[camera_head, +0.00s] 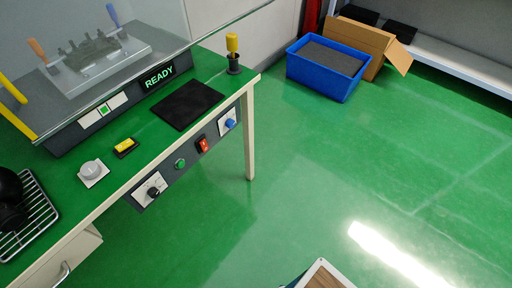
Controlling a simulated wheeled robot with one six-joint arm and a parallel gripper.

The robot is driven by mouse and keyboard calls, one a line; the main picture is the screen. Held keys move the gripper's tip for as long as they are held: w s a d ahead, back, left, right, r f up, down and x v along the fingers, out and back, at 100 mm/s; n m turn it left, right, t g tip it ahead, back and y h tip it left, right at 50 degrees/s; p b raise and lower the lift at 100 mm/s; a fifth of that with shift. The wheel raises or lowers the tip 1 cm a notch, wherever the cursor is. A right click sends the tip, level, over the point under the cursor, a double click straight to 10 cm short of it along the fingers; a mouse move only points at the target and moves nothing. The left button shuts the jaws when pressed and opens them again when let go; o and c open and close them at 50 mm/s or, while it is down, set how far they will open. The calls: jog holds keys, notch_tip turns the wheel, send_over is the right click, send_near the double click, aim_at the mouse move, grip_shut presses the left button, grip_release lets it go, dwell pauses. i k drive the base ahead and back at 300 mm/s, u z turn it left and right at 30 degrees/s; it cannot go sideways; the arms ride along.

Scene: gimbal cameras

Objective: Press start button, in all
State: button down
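A round green button (180,163) sits on the dark panel along the front edge of the green workbench (140,155). A second, square green button (104,110) is on a white plate at the front of the machine with the clear shield. No lettering on either button can be read, so I cannot tell which is the start button. A display (159,77) on the machine reads READY. My gripper is not in view.
The front panel also holds a black knob (153,191), a red switch (203,145) and a blue knob (230,123). A black mat (188,104) lies on the bench. A blue crate (318,88) and cardboard box (372,42) stand behind.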

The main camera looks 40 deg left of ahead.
aim_at(181, 164)
jog(key=z, duration=0.75)
jog(key=k, duration=1.05)
jog(key=u, duration=1.65)
